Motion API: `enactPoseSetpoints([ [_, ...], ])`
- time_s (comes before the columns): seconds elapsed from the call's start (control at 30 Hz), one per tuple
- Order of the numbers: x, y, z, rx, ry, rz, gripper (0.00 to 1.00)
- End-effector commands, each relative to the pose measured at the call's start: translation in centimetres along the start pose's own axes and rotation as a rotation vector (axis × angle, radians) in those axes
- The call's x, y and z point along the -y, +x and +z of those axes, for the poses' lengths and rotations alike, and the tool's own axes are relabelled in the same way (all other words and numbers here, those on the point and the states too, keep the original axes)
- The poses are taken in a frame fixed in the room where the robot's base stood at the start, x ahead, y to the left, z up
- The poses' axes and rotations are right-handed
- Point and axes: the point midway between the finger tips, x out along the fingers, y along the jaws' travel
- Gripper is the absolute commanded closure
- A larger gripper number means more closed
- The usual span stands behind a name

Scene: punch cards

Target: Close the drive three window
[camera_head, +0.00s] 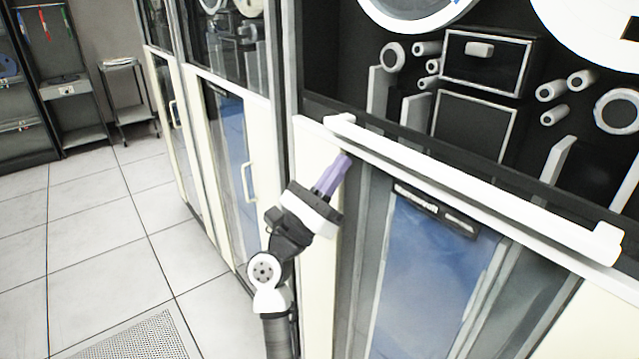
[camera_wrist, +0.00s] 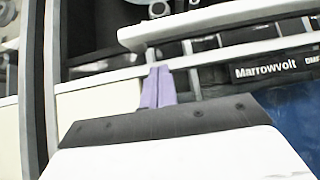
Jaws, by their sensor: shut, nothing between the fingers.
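A tape drive cabinet fills the right of the head view. A long white handle bar (camera_head: 470,190) with raised ends runs across it below the dark upper section with the reels. The bar also shows in the wrist view (camera_wrist: 230,17). I cannot read a drive number, and whether glass covers the reels is unclear. My gripper (camera_head: 343,163) has purple fingers, shut and empty. They point up close below the bar's left end. In the wrist view the fingertips (camera_wrist: 158,72) appear under the bar; I cannot tell whether they touch it.
A lower blue panel (camera_head: 425,275) sits under the bar, with a "Marrowvolt" label (camera_wrist: 265,70). Neighbouring cabinets with upright white handles (camera_head: 248,182) stand to the left. A small cart (camera_head: 128,95) and a rack (camera_head: 68,85) stand farther back.

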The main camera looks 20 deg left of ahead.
Motion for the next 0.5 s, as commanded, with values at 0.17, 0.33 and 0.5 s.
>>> enactPoseSetpoints([
  [0.17, -0.1, 1.8, 2.1, 0.001, 0.003, 0.003, 1.00],
  [0.33, -0.1, 2.2, 2.6, 0.002, 0.003, 0.003, 1.00],
  [0.5, -0.1, 2.2, 2.6, 0.002, 0.002, 0.003, 1.00],
])
